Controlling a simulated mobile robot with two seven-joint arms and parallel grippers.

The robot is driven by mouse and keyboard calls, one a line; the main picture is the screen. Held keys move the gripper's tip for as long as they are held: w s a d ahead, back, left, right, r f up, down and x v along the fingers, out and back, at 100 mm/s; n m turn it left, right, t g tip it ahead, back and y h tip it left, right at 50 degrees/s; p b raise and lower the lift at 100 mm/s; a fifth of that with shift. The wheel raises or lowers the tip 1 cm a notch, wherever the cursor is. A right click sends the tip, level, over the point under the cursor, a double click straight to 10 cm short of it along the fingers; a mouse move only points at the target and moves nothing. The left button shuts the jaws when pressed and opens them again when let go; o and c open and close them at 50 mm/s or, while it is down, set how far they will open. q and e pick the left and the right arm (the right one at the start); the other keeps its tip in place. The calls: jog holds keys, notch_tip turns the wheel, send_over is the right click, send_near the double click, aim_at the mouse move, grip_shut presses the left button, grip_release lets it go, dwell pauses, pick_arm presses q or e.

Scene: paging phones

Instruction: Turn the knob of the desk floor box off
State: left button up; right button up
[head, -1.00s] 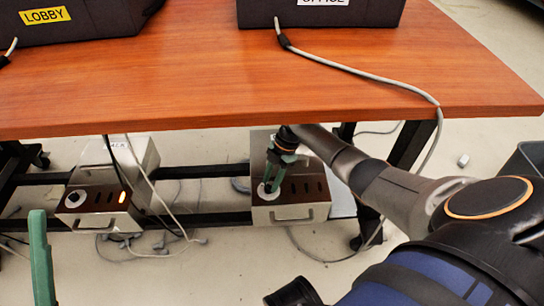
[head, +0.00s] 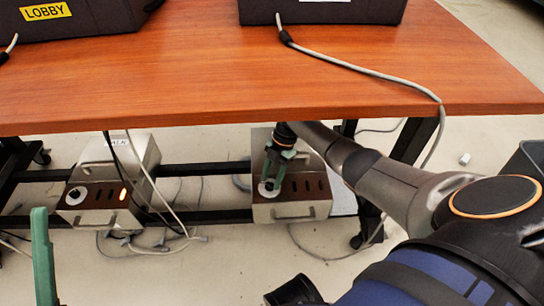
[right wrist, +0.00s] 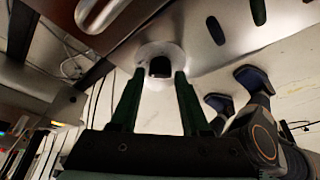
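Two metal floor boxes stand under the desk. The right floor box (head: 291,212) has a dark top panel and a knob on a white disc (head: 269,189); no label or lit lamp shows on it. My right gripper (head: 272,178) is over that knob. In the right wrist view, the black knob (right wrist: 160,67) is between and just beyond the two green fingertips, with gaps on both sides, so the gripper (right wrist: 159,75) is open. The left floor box (head: 98,218) has its own knob (head: 78,195) and a lit orange lamp (head: 122,194). One green finger of my left gripper (head: 42,255) shows at lower left.
The wooden desk top (head: 220,95) overhangs both boxes. Black desk legs (head: 410,143), a crossbar and loose cables (head: 170,230) surround the boxes. Open floor lies in front.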

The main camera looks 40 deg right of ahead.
jog(key=shift+o, duration=1.4)
jog(key=shift+r, duration=0.35)
notch_tip(320, 180, up, 3)
jog(key=shift+f+p, duration=0.15)
jog(key=shift+p, duration=1.05)
pick_arm(q)
notch_tip(320, 180, up, 14)
jog(key=a+t+p, duration=0.1)
jog(key=p, duration=0.9)
jog(key=shift+s+a+p, duration=0.3)
jog(key=shift+s+p, duration=0.05)
jog(key=shift+p, duration=0.05)
pick_arm(e)
jog(key=s+a+r, duration=0.7)
jog(key=s+r, duration=0.2)
jog(key=s, duration=0.3)
jog(key=shift+a+r, duration=0.25)
jog(key=shift+r, duration=0.05)
pick_arm(q)
jog(key=shift+r+m, duration=0.1)
jog(key=shift+m, duration=0.3)
